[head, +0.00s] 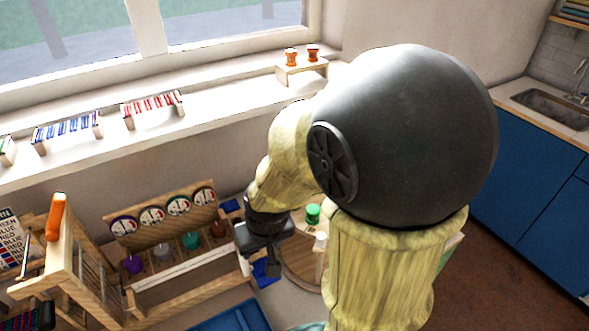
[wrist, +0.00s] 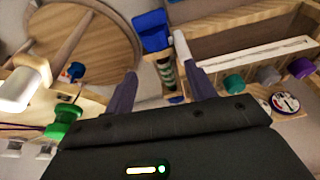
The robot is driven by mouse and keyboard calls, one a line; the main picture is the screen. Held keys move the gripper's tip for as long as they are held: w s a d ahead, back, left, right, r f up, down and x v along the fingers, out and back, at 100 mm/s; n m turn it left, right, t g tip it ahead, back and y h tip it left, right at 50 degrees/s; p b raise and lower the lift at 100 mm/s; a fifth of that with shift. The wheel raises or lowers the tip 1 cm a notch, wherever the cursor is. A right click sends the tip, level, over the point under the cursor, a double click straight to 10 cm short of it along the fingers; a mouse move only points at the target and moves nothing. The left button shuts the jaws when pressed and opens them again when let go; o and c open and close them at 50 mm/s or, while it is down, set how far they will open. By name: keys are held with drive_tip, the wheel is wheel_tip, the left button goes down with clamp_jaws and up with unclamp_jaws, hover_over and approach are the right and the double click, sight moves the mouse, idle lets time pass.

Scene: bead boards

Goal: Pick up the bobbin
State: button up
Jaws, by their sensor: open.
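My gripper (head: 259,266) points down beside the wooden rack and is open. In the wrist view its two fingers (wrist: 156,56) stand apart. A small dark green ribbed piece (wrist: 165,72) shows between them, apart from both fingers; I cannot tell if it is the bobbin. A green spool (head: 313,213) stands right of my gripper in the head view; it also shows at the left of the wrist view (wrist: 64,122). A white spool (head: 321,241) is near it, and large in the wrist view (wrist: 24,86).
A blue bin (head: 265,272) lies close to my gripper. A wooden rack with round labels (head: 164,222) stands left of it. A round wooden board (wrist: 88,38) is nearby. A wooden frame with an orange handle (head: 56,217) stands far left. My arm hides much of the right side.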

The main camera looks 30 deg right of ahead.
drive_tip(key=w+a+r+m+t+h+p, duration=0.1)
drive_tip(key=w+r+m+t+p, duration=0.15)
drive_tip(key=w, duration=0.55)
drive_tip(key=w+a+r+m+t+h+p, duration=0.1)
drive_tip(key=w+r+m+t, duration=0.25)
drive_tip(key=w, duration=0.45)
drive_tip(key=s+d+r+m+g+h+p, duration=0.3)
drive_tip(key=m+h, duration=0.4)
drive_tip(key=h, duration=0.4)
drive_tip(key=shift+s+d+r+m+g+p, duration=0.35)
drive_tip(key=shift+s+d+r+g, duration=0.1)
drive_tip(key=shift+d+g, duration=0.3)
drive_tip(key=p+x, duration=0.2)
drive_tip(key=x, duration=1)
drive_tip(key=shift+w+f, duration=0.1)
drive_tip(key=shift+w, duration=0.05)
